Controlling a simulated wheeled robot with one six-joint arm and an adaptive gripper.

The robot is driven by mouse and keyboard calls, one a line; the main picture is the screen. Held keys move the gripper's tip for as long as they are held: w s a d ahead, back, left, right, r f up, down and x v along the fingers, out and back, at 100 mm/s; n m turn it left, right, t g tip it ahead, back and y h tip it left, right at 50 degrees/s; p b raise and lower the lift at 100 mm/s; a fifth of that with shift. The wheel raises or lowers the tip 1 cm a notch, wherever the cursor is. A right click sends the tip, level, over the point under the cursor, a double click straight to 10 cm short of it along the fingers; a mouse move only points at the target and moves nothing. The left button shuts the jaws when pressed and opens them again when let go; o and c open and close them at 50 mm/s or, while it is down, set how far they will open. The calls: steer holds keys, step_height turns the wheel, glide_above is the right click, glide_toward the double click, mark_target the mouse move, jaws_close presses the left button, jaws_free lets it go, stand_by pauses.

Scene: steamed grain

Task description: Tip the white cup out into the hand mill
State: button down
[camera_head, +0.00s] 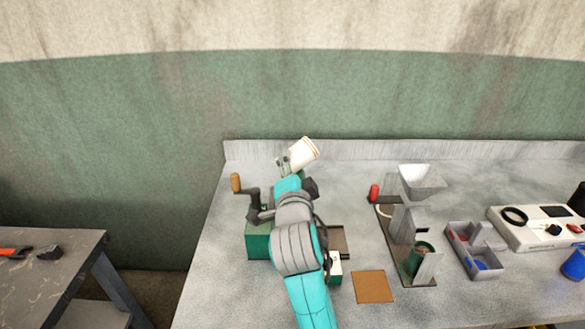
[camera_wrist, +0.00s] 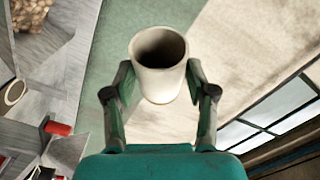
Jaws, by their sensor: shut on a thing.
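My gripper (camera_head: 284,164) is shut on the white cup (camera_head: 303,152), which it holds tilted in the air above the hand mill. In the wrist view the cup (camera_wrist: 159,75) sits between the two fingers, its dark mouth showing; I cannot tell what is inside. The hand mill is a green box (camera_head: 257,243) with a dark crank and a wooden knob (camera_head: 236,183), at the left of the worktop. My arm covers most of the mill's top, so its opening is hidden.
Right of my arm stand a dispenser with a grey hopper (camera_head: 422,181), a grey divided tray (camera_head: 473,262) and a white panel (camera_head: 535,232). A brown square mat (camera_head: 373,287) lies in front. A blue cup (camera_head: 574,263) is at the right edge. A dark side table (camera_head: 50,268) stands left.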

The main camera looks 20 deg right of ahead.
mark_target(292, 149)
steer(key=shift+r, duration=2.45)
steer(key=shift+r+m, duration=0.2)
steer(key=shift+m, duration=0.1)
steer(key=m+g, duration=0.1)
steer(key=m+y, duration=0.1)
steer(key=m, duration=0.1)
steer(key=shift+r+g, duration=0.3)
steer(key=shift+g, duration=0.1)
steer(key=m+g+y, duration=0.1)
steer(key=m, duration=0.1)
steer(key=shift+m, duration=0.3)
steer(key=m+y, duration=0.2)
steer(key=m, duration=0.1)
steer(key=shift+d+r+g, duration=0.1)
steer(key=shift+r+g, duration=0.3)
steer(key=shift+r+m+g+y, duration=0.15)
steer(key=shift+m+g+y, duration=0.15)
steer(key=shift+m+y, duration=0.7)
steer(key=shift+r+m+y, duration=0.15)
steer(key=shift+m+y, duration=0.45)
steer(key=shift+m, duration=0.2)
steer(key=m+y, duration=0.2)
steer(key=m, duration=0.1)
steer(key=shift+r+m+y, duration=0.3)
steer(key=shift+r+y, duration=0.05)
steer(key=shift+y, duration=0.05)
